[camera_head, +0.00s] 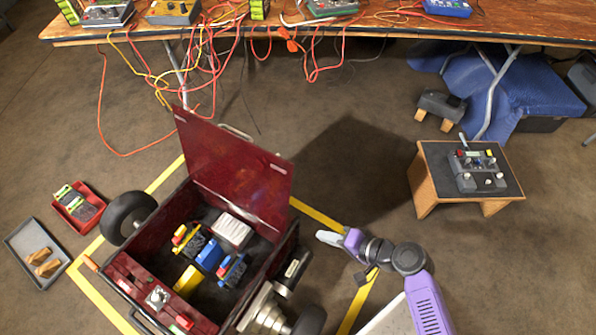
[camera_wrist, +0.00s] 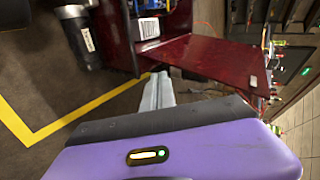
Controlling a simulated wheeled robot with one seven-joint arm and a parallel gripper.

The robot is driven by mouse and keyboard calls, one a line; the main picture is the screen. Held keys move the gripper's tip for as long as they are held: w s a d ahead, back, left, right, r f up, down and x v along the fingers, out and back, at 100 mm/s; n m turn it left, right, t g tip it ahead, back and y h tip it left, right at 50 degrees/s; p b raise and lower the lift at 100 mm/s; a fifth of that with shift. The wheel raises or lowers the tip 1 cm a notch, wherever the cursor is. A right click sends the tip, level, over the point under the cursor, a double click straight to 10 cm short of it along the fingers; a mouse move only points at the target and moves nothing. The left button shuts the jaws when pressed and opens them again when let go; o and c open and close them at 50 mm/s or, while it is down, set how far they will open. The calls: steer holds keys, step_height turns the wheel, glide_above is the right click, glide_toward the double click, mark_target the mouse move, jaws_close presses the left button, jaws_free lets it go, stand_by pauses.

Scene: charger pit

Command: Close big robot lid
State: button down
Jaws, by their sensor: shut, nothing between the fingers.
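The big robot (camera_head: 130,286) is a dark red wheeled box on the floor at the lower left in the head view. Its red lid (camera_head: 240,165) stands open, raised along the far side, with a handle at its top edge. The lid also shows in the wrist view (camera_wrist: 200,62), seen from its side. My gripper (camera_head: 328,238) is shut and empty, to the right of the lid and apart from it in the head view. In the wrist view my gripper's grey fingers (camera_wrist: 157,92) point toward the lid's near lower corner.
Inside the box are blue and yellow parts and a white block (camera_head: 232,232). Black wheels (camera_head: 128,216) stick out from its sides. A small table (camera_head: 462,172) with a controller stands at right. A long bench (camera_head: 380,27) with cables runs along the back. Open floor lies between.

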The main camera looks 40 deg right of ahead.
steer(key=w+d+r+t+y+b, duration=0.5)
steer(key=w+d+r+y+b, duration=0.15)
steer(key=w+d+r, duration=0.5)
steer(key=w+a, duration=0.5)
steer(key=a, duration=0.3)
steer(key=shift+w+a+r+m, duration=0.15)
steer(key=shift+w+a+m, duration=0.15)
steer(key=shift+w, duration=0.1)
steer(key=shift+a+y, duration=0.1)
steer(key=shift+y, duration=0.15)
